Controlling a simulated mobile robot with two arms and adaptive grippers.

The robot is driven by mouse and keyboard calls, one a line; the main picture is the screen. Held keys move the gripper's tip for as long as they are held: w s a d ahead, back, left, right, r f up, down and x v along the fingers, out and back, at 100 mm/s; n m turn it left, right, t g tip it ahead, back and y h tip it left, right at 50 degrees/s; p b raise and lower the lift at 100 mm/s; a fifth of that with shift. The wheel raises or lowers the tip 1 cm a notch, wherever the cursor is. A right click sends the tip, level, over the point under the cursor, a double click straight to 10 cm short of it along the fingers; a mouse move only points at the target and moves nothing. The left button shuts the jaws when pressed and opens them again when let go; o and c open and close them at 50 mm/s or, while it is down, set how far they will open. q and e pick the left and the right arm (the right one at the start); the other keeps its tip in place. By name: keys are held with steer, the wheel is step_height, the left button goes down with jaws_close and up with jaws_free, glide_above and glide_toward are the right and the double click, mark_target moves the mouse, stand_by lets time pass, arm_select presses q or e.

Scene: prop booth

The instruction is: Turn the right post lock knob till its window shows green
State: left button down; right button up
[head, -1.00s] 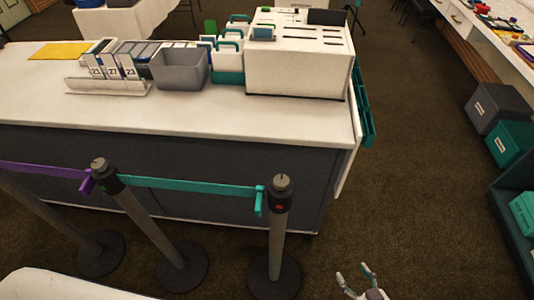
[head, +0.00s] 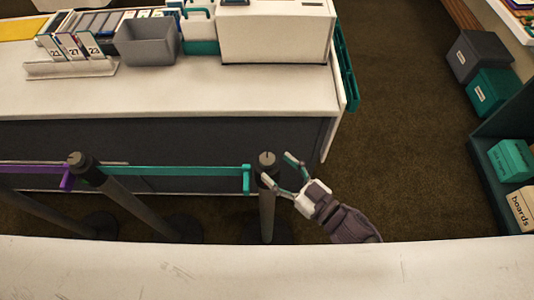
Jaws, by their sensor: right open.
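The right post (head: 267,215) is a grey stanchion with a dark head and a grey lock knob (head: 267,157) on top. A teal belt (head: 180,172) runs from its head to the post on the left. My right gripper (head: 277,167) is at the post's head from the right. Its fingers are spread, one tip in front of the head below the knob, the other just right of the knob. I cannot tell whether either touches. The lock window cannot be made out; a finger crosses the head there. My left gripper is not in view.
The left post (head: 82,160) also carries a purple belt (head: 30,170). A white-topped counter (head: 200,95) with a grey bin (head: 147,45) and a white box (head: 275,35) stands behind the posts. Bare carpet lies right of the counter; crates (head: 495,93) stand farther right.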

mark_target(273, 165)
steer(key=shift+p+x, duration=0.3)
steer(key=shift+x, duration=1.9)
steer(key=shift+c, duration=0.2)
steer(key=c, duration=1.1)
